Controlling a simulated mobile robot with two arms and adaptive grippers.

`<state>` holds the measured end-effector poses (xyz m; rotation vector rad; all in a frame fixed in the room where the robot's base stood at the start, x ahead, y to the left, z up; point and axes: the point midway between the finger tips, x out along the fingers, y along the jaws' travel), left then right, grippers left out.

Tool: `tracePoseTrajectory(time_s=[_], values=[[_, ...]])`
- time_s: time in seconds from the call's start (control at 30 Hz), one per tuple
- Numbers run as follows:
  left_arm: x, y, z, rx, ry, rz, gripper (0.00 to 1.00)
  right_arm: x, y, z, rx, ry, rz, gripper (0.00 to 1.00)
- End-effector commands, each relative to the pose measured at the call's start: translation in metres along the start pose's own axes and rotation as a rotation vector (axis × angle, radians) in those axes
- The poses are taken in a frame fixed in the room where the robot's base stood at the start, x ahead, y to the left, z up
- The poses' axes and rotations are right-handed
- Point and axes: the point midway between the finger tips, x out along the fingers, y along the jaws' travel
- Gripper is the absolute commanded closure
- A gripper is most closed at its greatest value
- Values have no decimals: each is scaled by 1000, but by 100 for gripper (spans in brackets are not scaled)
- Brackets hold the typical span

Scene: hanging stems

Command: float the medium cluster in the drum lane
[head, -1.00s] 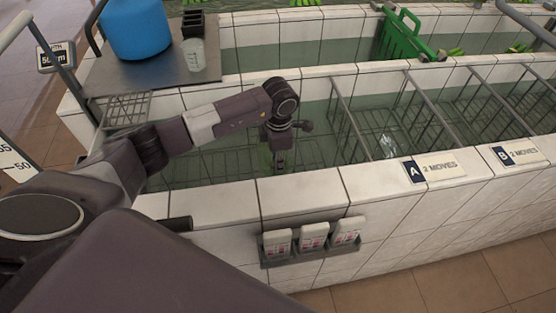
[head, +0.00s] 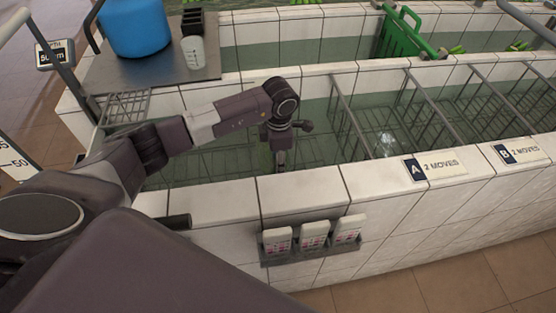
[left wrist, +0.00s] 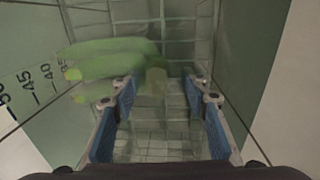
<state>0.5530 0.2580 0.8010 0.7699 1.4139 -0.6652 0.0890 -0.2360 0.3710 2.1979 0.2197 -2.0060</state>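A green banana cluster (left wrist: 112,62) shows in the left wrist view, blurred, left of and beyond my fingertips. Its paler crown (left wrist: 156,76) lies ahead of the gap between the fingers. I cannot tell its size class. My left gripper (left wrist: 163,88) has blue-padded fingers spread apart, with nothing seen held between them. In the head view the left gripper (head: 281,160) points down into the nearest tiled tank, in its left lane (head: 210,165), below the blue drum (head: 135,28); its fingertips are hard to make out. My right gripper is not in view.
Wire dividers (head: 350,125) split the tank into lanes. The tiled front wall (head: 300,190) carries signs A (head: 433,166) and B (head: 518,152). A depth scale (left wrist: 45,85) marks the wall left of the gripper. A green crate (head: 402,35) stands behind.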

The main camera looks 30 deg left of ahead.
Motion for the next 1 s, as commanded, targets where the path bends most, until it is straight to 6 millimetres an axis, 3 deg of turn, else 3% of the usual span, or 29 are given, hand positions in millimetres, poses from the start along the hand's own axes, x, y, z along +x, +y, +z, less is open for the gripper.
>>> tracePoseTrajectory(time_s=[0.27, 0.37, 0.7, 1.0], values=[[-4, 0, 0, 0, 1, -1, 59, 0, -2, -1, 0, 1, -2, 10], [-18, 1, 0, 0, -1, 1, 59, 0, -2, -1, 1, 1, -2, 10], [-89, 1, 1, 1, -3, 3, 59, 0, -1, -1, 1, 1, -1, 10], [-123, 1, 0, -1, -1, 1, 59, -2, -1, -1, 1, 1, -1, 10]])
